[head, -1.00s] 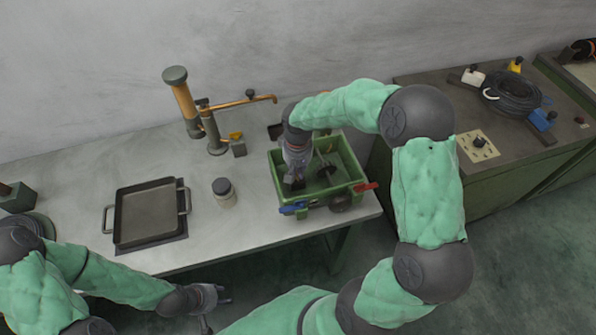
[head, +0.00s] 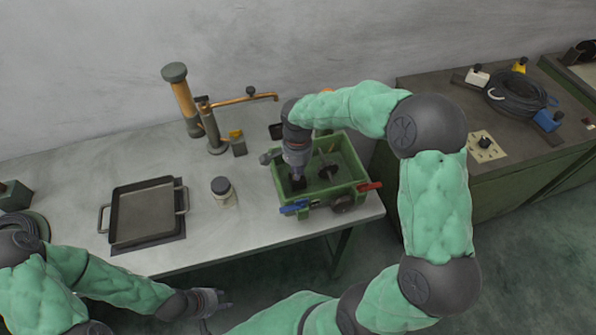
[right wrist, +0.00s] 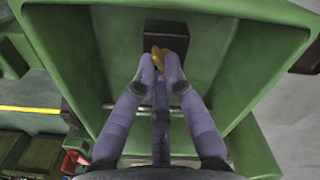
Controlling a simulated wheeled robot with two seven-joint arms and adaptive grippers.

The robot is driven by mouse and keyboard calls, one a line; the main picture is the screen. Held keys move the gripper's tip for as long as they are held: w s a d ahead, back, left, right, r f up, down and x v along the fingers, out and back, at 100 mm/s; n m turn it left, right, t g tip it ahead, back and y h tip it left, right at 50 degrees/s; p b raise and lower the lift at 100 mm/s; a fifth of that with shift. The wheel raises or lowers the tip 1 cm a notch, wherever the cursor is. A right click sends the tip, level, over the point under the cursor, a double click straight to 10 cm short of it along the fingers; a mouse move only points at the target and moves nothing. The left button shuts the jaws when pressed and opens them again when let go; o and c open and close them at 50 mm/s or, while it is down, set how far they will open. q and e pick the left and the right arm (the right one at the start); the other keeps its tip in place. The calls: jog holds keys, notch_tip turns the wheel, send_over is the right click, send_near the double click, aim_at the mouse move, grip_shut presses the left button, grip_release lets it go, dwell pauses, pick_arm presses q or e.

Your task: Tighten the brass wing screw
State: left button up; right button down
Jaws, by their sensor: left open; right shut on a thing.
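The brass wing screw (right wrist: 158,56) shows in the right wrist view, against a dark block (right wrist: 166,30) inside the green machine housing. My right gripper (right wrist: 161,68) is shut on the screw, its fingertips closed around it from both sides. In the head view my right gripper (head: 297,178) reaches down into the left part of the open green box (head: 362,168), and the screw is hidden there. My left gripper (head: 222,301) is open and empty, in front of the bench and below its front edge.
A pan (head: 143,213) and a small jar (head: 223,190) stand on the bench left of the box. A post with a copper arm (head: 243,101) stands behind. A blue lever (head: 295,208) and a red lever (head: 369,187) stick out at the box's front.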

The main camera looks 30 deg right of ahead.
jog(key=m, duration=0.3)
jog(key=shift+w+a+m+b, duration=0.1)
jog(key=shift+m+b, duration=0.2)
jog(key=shift+b, duration=0.1)
jog(key=shift+w+m+b, duration=0.1)
jog(key=shift+m+b, duration=0.2)
jog(key=shift+m, duration=1.5)
jog(key=shift+r, duration=0.1)
jog(key=c, duration=1.3)
grip_release()
notch_tip(320, 180, up, 12)
